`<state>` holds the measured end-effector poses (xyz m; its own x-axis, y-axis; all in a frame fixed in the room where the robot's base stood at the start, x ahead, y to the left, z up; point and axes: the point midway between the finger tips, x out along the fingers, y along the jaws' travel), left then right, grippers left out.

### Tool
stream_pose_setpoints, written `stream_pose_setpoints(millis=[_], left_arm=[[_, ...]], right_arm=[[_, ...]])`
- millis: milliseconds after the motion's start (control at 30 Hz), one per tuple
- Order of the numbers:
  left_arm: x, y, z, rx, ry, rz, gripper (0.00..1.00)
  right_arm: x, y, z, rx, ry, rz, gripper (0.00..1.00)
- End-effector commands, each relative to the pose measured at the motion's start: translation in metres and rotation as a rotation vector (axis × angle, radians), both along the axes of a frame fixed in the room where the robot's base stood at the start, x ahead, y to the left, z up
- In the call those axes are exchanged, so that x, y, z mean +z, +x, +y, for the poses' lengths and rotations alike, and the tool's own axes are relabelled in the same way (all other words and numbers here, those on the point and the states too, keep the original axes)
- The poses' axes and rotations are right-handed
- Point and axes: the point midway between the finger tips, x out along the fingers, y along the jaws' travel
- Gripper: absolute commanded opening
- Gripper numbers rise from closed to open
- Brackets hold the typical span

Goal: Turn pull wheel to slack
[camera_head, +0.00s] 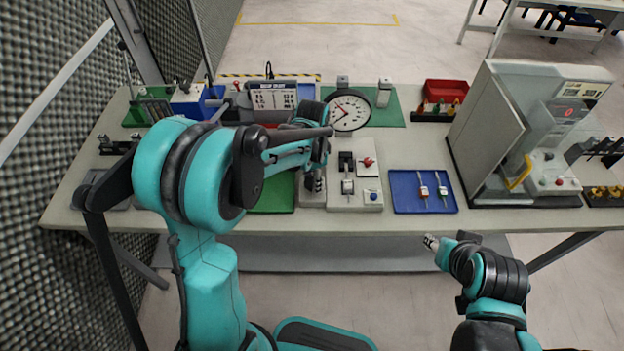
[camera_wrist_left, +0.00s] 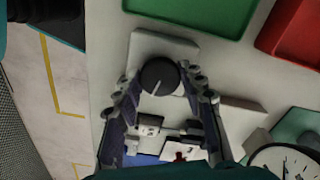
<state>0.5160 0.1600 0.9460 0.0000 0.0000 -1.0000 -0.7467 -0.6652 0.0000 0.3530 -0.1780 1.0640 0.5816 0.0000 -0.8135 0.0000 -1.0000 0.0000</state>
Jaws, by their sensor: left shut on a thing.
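The pull wheel, a round black knob with a white pointer line (camera_wrist_left: 159,76), sits on a pale grey block (camera_wrist_left: 150,45) in the left wrist view. My left gripper (camera_wrist_left: 160,83) has one finger on each side of the knob and is shut on it. In the head view the left gripper (camera_head: 313,182) points down over the block (camera_head: 312,201) and hides the knob. My right gripper (camera_head: 431,242) is in front of the table's front edge, away from the wheel; its jaws are too small to judge.
Beside the wheel block is a fixture panel (camera_head: 345,198) with a red knob and a blue button. A round dial gauge (camera_head: 347,111) stands behind. A blue tray (camera_head: 401,206) with two tools and a grey machine (camera_head: 490,135) are to the right.

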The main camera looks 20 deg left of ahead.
Motion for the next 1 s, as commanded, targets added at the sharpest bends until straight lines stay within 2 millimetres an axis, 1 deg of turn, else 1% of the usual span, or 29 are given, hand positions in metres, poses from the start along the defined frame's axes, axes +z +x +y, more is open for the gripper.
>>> stream_pose_setpoints(millis=[1000], left_arm=[[-0.0001, -0.0003, -0.0009, 0.962, 0.0, 0.0, 0.11]], right_arm=[[-0.0026, 0.0, 0.0, 0.0, 0.0, 0.0, 0.4]])
